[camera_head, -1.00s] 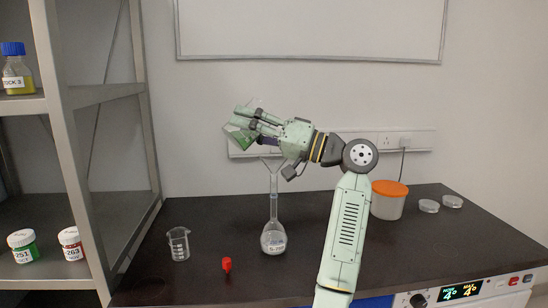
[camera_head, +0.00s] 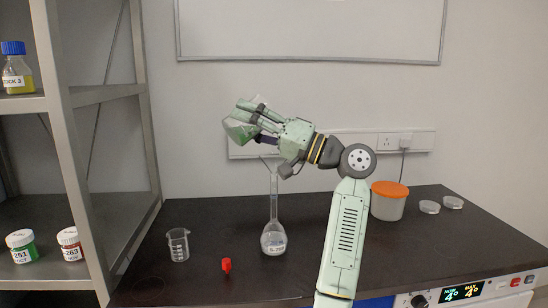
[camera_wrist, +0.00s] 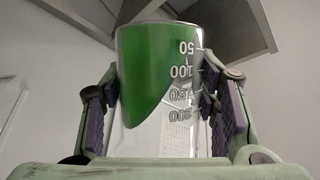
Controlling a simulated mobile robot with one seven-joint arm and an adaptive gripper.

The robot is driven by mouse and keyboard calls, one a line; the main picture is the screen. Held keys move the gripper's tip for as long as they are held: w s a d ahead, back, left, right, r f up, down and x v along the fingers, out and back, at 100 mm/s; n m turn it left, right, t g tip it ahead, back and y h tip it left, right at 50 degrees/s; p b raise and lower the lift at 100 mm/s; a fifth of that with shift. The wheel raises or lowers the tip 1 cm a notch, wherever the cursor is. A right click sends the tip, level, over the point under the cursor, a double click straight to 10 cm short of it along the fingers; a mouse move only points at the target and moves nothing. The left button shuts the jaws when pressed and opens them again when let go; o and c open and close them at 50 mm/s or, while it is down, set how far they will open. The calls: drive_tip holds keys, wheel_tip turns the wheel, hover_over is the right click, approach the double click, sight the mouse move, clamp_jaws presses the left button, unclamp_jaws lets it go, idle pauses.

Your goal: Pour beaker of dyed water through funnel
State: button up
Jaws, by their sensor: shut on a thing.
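My gripper (camera_head: 254,122) is shut on a glass beaker (camera_head: 236,127) of green liquid, high above the bench. The green liquid (camera_wrist: 152,60) slopes along the left side, so the beaker is tilted. Below my gripper, a clear funnel (camera_head: 268,164) appears at the top of a long-necked volumetric flask (camera_head: 273,238), upright on the bench. The funnel is faint and partly hidden by my gripper. No stream of liquid can be made out.
An empty-looking beaker (camera_head: 178,245) and a red stopper (camera_head: 226,265) stand left of the flask on the dark bench (camera_head: 190,285). An orange-lidded tub (camera_head: 388,202) and petri dishes (camera_head: 429,207) are at the right. A metal shelf (camera_head: 75,120) with bottles stands at the left.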

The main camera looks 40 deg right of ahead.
drive_tip(key=shift+r, duration=0.1)
drive_tip(key=shift+d+f+m+t+b, duration=0.1)
drive_tip(key=shift+f+m+t+b, duration=0.05)
drive_tip(key=shift+m+t+b, duration=0.4)
drive_tip(key=shift+d+f+m+t+b, duration=0.15)
drive_tip(key=shift+m+t+b, duration=0.2)
drive_tip(key=shift+m, duration=0.3)
idle(0.4)
drive_tip(key=shift+d+r+m+t+h+p, duration=0.15)
drive_tip(key=shift+r+m+t+h, duration=0.3)
drive_tip(key=shift+m, duration=0.35)
drive_tip(key=shift+d+r+m+t+h+p, duration=0.15)
drive_tip(key=shift+m+t+h, duration=0.15)
drive_tip(key=shift+m+t, duration=0.4)
drive_tip(key=shift+d+r+m+t+h, duration=0.1)
drive_tip(key=shift+r+m+t+h, duration=0.25)
drive_tip(key=shift+m, duration=0.55)
idle(2.4)
